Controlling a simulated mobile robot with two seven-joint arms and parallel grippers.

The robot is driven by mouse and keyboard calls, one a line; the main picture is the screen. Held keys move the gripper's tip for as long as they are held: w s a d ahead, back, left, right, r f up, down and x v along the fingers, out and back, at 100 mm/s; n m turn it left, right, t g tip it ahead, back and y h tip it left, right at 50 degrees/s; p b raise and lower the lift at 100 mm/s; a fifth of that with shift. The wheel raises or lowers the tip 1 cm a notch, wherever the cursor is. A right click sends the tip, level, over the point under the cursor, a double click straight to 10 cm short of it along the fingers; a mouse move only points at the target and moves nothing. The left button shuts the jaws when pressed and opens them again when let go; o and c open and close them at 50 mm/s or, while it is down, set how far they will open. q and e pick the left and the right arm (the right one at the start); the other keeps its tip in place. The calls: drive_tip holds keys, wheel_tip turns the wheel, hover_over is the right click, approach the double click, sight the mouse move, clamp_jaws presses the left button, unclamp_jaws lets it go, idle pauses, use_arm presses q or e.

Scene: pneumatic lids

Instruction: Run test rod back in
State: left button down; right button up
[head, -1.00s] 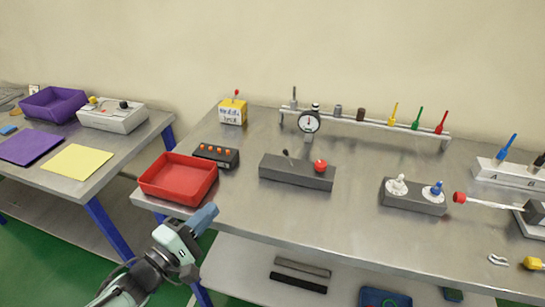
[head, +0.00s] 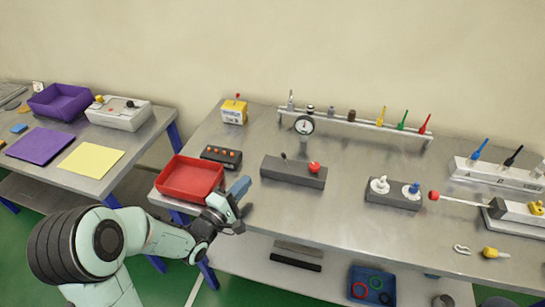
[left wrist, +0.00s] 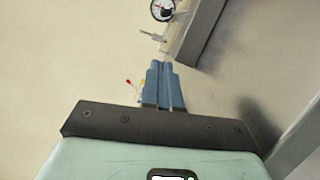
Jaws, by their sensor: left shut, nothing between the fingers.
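The test rod (head: 464,201) is a thin pale rod with a red knob (head: 434,196) on its left end. It sticks out to the left from a dark block (head: 496,208) on a white base at the right of the bench. My left gripper (head: 240,187) is shut and empty at the front left of the bench, right of the red tray and far from the rod. In the left wrist view its blue fingers (left wrist: 163,72) are together. The rod is not recognisable there. My right gripper is not in view.
Near my left gripper are the red tray (head: 190,181), a box with orange buttons (head: 221,156) and a dark grey block (head: 292,172) with a red knob. A grey block (head: 393,196) with white and blue knobs stands just left of the rod's knob. The bench front middle is clear.

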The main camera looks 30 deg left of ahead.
sight(286, 160)
use_arm(q)
drive_tip(key=w, duration=0.7)
drive_tip(key=shift+w+d+r+p, duration=0.25)
drive_tip(key=shift+p, duration=0.05)
drive_tip(key=shift+w+d+r, duration=0.25)
drive_tip(key=shift+w+d, duration=0.65)
drive_tip(key=shift+w, duration=0.05)
drive_tip(key=shift+w+d+r, duration=0.1)
drive_tip(key=shift+w+d, duration=0.4)
drive_tip(key=shift+d, duration=0.1)
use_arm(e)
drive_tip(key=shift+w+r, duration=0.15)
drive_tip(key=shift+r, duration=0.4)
